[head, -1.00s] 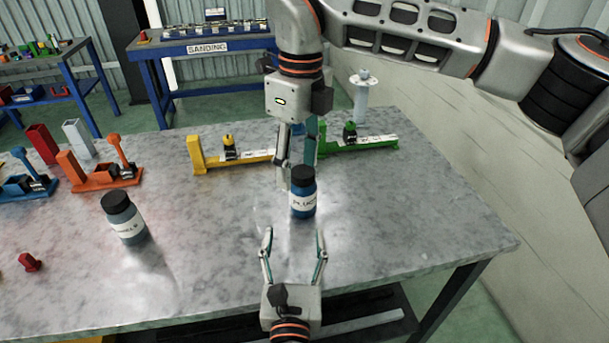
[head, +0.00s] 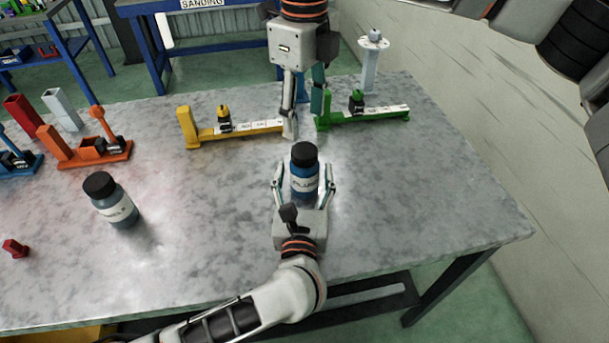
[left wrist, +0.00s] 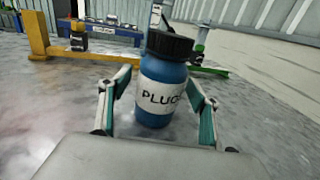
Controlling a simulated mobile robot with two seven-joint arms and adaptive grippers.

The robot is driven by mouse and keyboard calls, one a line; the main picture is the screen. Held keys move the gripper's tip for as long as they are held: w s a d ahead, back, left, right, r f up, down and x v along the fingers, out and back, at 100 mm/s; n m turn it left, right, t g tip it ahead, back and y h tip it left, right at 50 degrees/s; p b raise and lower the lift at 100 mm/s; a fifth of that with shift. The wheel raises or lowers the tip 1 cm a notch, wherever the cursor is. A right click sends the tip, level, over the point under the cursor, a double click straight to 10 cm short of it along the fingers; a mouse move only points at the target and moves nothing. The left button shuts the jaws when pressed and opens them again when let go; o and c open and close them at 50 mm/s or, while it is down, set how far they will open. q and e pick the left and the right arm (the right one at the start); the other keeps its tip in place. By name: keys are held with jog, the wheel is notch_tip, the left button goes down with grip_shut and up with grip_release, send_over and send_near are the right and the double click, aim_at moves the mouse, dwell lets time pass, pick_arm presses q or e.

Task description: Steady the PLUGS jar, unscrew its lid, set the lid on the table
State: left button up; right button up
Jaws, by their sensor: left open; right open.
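The PLUGS jar (head: 304,184) is blue with a white label and stands upright on the table (head: 400,220). Its black lid (head: 304,154) is on. In the left wrist view the jar (left wrist: 162,88) stands between the open fingers, its label facing the camera. My left gripper (head: 304,178) is open, low at the table, with a finger on either side of the jar. I cannot tell whether either finger touches it. My right gripper (head: 303,122) is open and empty, pointing down behind and above the jar.
A second blue jar with a black lid (head: 111,201) stands to the left. Yellow (head: 235,130) and green (head: 365,115) fixtures stand behind, close to my right gripper. An orange fixture (head: 85,150) and a small red piece (head: 14,248) are at left. The table right of the jar is clear.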

aim_at(304, 150)
pick_arm(q)
jog(key=shift+w, duration=0.55)
grip_shut()
pick_arm(e)
jog(key=m, duration=1.3)
jog(key=shift+m, duration=0.4)
jog(key=m, duration=0.6)
jog(key=shift+m, duration=0.4)
jog(key=m, duration=0.6)
jog(key=shift+f, duration=4)
